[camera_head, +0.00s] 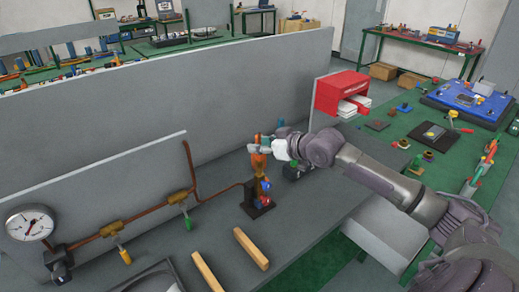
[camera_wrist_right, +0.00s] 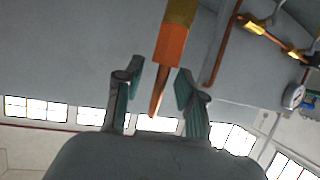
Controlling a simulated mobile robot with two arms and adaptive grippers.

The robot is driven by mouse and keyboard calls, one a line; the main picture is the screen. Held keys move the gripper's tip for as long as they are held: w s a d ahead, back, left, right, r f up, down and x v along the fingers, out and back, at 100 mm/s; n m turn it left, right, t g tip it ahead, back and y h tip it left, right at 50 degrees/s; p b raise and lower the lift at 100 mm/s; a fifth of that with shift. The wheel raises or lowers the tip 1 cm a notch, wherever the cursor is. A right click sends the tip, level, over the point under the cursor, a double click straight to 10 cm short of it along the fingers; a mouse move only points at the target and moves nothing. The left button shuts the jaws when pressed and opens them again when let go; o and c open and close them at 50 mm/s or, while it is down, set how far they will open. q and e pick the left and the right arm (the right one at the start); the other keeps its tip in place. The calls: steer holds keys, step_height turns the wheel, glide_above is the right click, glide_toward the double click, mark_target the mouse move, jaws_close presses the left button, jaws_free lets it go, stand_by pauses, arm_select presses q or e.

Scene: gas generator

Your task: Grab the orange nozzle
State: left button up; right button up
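The orange nozzle (camera_head: 258,161) stands upright on a small dark stand (camera_head: 257,208) with red and blue parts, on the grey table. My right gripper (camera_head: 264,147) is at the nozzle's upper part, partly hiding it. In the right wrist view, the nozzle (camera_wrist_right: 170,48) reaches in between the two fingers of the right gripper (camera_wrist_right: 160,72). The fingers are apart with a gap on each side of the nozzle, so the gripper is open around it and not visibly touching. My left gripper is not in view.
A pressure gauge (camera_head: 30,224) and copper pipes with valves (camera_head: 112,229) are at the left. Two wooden bars (camera_head: 207,272) lie in front of the stand. A grey partition (camera_head: 200,92) rises behind. A red box (camera_head: 341,92) stands at the right.

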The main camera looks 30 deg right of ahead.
steer(key=shift+w+a+f, duration=0.1)
steer(key=shift+w+f, duration=0.05)
steer(key=shift+w, duration=0.15)
steer(key=shift+s, duration=0.1)
steer(key=shift+c, duration=0.6)
jaws_close()
